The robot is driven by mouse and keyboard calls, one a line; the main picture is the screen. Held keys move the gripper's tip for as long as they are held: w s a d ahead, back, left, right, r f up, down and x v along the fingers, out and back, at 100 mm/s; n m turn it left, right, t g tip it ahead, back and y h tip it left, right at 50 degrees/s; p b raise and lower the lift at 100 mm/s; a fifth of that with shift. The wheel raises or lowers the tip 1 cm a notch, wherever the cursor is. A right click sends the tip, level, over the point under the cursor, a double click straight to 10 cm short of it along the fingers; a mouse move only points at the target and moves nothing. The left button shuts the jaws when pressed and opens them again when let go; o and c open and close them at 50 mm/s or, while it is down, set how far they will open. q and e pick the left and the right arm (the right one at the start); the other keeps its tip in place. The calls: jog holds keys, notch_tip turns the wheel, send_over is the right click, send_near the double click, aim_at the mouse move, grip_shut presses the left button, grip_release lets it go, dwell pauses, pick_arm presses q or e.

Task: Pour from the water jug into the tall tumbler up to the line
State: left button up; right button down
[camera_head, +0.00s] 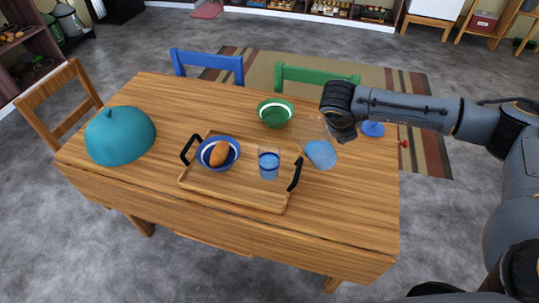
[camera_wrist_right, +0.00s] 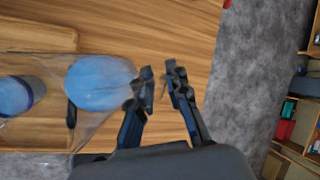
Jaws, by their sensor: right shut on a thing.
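The clear water jug (camera_head: 320,153) is held above the table, just right of the tray, and looks tilted to the left. Pale blue water lies in it; the jug also shows in the right wrist view (camera_wrist_right: 100,84). My right gripper (camera_head: 343,128) is shut on the jug at its right side; its fingers (camera_wrist_right: 160,84) show in the wrist view. The clear tumbler (camera_head: 268,163) stands upright on the tray, left of the jug, with blue in it and a dark blue band. I cannot tell the water level against the band. No stream is visible. My left gripper is out of view.
The wooden tray (camera_head: 232,193) has black handles and also carries a blue bowl (camera_head: 205,152) with an orange-brown item. A green bowl (camera_head: 275,113) stands behind. A teal dome (camera_head: 120,136) is at the left. A blue object (camera_head: 372,129) is behind my right arm. The table's right front is clear.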

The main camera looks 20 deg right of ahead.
jog(key=shift+s+d+f+m+t+y+b, duration=0.15)
jog(key=shift+d+f+y+b, duration=0.4)
jog(key=shift+b, duration=0.4)
jog(key=shift+s+d+f+m+t+y+b, duration=0.1)
jog(key=shift+d+f+y+b, duration=0.25)
jog(key=shift+f+b, duration=0.5)
jog(key=shift+s+d+f+m+t+y+b, duration=0.15)
jog(key=shift+d+f+y+b, duration=0.3)
jog(key=shift+b, duration=0.65)
notch_tip(320, 180, up, 8)
jog(key=y+p, duration=0.2)
jog(key=shift+d+r+t+p, duration=0.15)
jog(key=shift+r+t+p, duration=0.05)
jog(key=shift+t+p, duration=0.1)
jog(key=shift+s+a+f+n+y, duration=0.1)
jog(key=shift+a+f+n+y, duration=0.2)
jog(key=shift+a+n, duration=0.25)
jog(key=s+a+f+m+g, duration=0.1)
jog(key=s+a+m+g, duration=0.3)
jog(key=m, duration=1.3)
jog(key=s+a+f+m+g, duration=0.2)
jog(key=s+a+m+g, duration=0.3)
jog(key=s+a+m, duration=0.5)
jog(key=a+m+h, duration=0.1)
jog(key=a+m, duration=0.5)
jog(key=m, duration=0.2)
jog(key=shift+s, duration=0.2)
